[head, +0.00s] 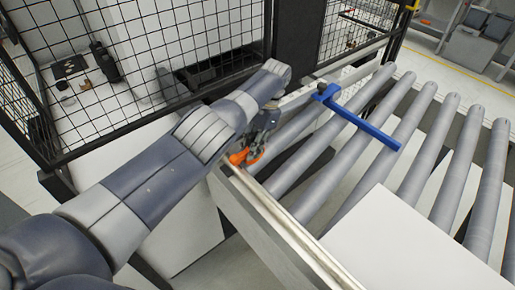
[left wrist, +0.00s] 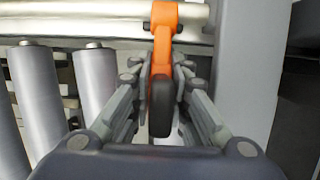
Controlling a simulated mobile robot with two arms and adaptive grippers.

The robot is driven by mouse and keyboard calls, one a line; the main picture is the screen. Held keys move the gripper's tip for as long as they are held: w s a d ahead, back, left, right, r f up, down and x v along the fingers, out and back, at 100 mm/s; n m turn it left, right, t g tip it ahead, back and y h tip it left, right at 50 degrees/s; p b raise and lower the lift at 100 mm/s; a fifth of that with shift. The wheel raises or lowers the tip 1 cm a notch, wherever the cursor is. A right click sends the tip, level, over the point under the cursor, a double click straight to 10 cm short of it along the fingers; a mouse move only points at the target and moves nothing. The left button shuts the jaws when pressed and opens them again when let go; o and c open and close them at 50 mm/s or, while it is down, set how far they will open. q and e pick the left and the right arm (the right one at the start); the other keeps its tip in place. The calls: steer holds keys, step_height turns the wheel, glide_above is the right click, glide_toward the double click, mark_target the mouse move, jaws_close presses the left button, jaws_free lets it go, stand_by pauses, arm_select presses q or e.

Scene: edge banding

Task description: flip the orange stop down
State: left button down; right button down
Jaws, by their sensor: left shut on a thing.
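The orange stop (head: 241,158) sits at the near left rail of the roller conveyor, beside the rollers. My left gripper (head: 257,147) is at the stop, its arm reaching in from the left. In the left wrist view the orange stop (left wrist: 165,22) comes down from the top between the fingers. The left gripper (left wrist: 161,105) is shut on the stop, around its dark end part. In the head view the gripper and arm hide part of the stop. My right gripper is not in view.
Grey rollers (head: 352,150) run along the conveyor, with a blue bar (head: 362,122) over them. A white panel (head: 400,245) lies on the rollers at the lower right. A black mesh fence (head: 165,50) stands behind my left arm.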

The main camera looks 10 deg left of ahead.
mark_target(251, 135)
arm_select(q)
steer(key=shift+s+f, duration=0.1)
steer(key=shift+f, duration=0.1)
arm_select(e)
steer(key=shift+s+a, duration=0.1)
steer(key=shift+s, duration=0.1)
arm_select(q)
steer(key=c, duration=1.7)
jaws_free()
steer(key=shift+o, duration=0.5)
steer(key=shift+r, duration=0.1)
steer(key=shift+w+r, duration=0.2)
steer(key=shift+r, duration=3)
steer(key=shift+s+r, duration=0.1)
steer(key=shift+r, duration=1.6)
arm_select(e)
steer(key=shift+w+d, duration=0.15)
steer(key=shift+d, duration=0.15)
